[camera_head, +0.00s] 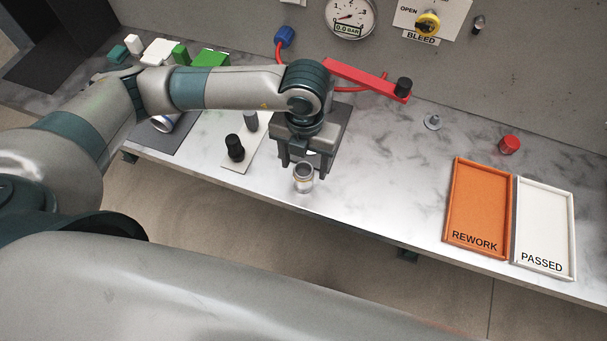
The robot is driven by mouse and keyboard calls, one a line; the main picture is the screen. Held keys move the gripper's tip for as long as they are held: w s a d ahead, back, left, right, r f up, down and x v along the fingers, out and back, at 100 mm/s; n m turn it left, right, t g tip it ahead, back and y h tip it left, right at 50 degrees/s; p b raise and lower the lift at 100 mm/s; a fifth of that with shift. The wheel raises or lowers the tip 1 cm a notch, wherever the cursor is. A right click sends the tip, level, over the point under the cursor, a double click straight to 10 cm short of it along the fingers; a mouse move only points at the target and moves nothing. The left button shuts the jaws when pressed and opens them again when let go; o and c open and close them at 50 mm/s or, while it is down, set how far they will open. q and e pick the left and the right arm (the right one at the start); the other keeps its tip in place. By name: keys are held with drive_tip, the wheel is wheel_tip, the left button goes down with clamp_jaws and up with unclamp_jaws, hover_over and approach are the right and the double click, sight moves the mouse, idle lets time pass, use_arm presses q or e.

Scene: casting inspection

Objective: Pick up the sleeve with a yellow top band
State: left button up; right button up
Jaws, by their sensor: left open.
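A small metallic sleeve (303,183) with what looks like a yellowish band stands near the front edge of the marble bench. My left gripper (302,165) points down right at it, its open fingers by the sleeve's upper end. I cannot tell whether the fingers touch the sleeve. The right gripper is out of view.
An orange REWORK tray (479,175) and a white PASSED tray (543,264) lie empty at the right. A black plug (235,148) stands on a pale plate at left. A red lever (365,78) is behind my gripper; a red cap (509,145) is near the trays.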

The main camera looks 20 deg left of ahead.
sight(304, 174)
use_arm(q)
drive_tip(key=shift+s+f+p, duration=0.15)
drive_tip(key=shift+f+p, duration=0.3)
drive_tip(key=shift+p, duration=0.15)
wheel_tip(304, 174, down, 3)
drive_tip(key=shift+s+a+r+p, duration=0.1)
drive_tip(key=shift+p, duration=0.75)
drive_tip(key=shift+f, duration=0.75)
drive_tip(key=shift+c, duration=0.9)
drive_tip(key=c, duration=1.3)
drive_tip(key=shift+o, duration=0.2)
